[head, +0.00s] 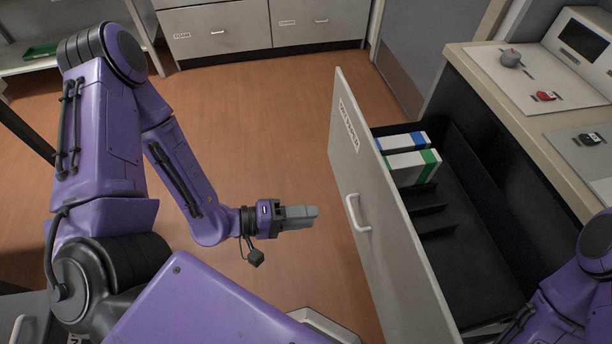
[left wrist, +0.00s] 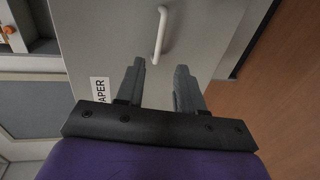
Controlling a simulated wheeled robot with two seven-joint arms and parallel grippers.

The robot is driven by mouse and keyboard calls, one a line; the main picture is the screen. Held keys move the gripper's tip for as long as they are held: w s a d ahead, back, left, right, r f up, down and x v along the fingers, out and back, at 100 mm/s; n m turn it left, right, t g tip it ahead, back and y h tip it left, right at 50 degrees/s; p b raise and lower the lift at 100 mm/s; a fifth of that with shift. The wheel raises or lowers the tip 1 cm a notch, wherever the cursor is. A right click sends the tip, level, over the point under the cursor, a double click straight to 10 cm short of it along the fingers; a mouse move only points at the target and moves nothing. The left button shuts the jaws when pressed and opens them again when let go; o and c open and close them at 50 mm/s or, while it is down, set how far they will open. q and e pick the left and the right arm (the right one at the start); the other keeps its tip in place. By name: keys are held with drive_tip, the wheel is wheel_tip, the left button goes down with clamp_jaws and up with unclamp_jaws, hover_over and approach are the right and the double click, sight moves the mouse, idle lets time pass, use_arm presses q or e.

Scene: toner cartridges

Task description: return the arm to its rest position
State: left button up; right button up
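My left arm (head: 184,172) is purple and comes in from the left, bent, with its forearm out over the floor. My left gripper (head: 312,216) points right toward the front of an open drawer, apart from its white handle (head: 358,214). In the left wrist view the two grey fingers (left wrist: 158,88) are spread with nothing between them, and the handle (left wrist: 160,36) shows beyond them. My right arm (head: 570,300) shows only in part at the lower right edge; its gripper is out of view.
The drawer front (head: 375,225) stands pulled out. Inside the black drawer (head: 462,262) lie a blue-marked box (head: 402,141) and a green-marked box (head: 410,166) at the far end. A counter (head: 520,105) with small devices stands at right. Bare floor (head: 262,115) lies between.

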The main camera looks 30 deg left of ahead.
use_arm(q)
drive_tip(key=w+a+f+y, duration=0.3)
drive_tip(key=a+f+y, duration=0.2)
drive_tip(key=y, duration=0.1)
drive_tip(key=s+a+f+g+y+p, duration=0.1)
drive_tip(key=s+a+f+g+y, duration=0.2)
drive_tip(key=s, duration=0.4)
drive_tip(key=s+a+f+m+g+y+p, duration=0.1)
drive_tip(key=s+a+f+g+y, duration=0.2)
drive_tip(key=s+a+f+y, duration=0.2)
drive_tip(key=s+f+y, duration=0.1)
drive_tip(key=s, duration=0.2)
drive_tip(key=shift+a+f+g, duration=0.25)
drive_tip(key=shift+f+g, duration=0.15)
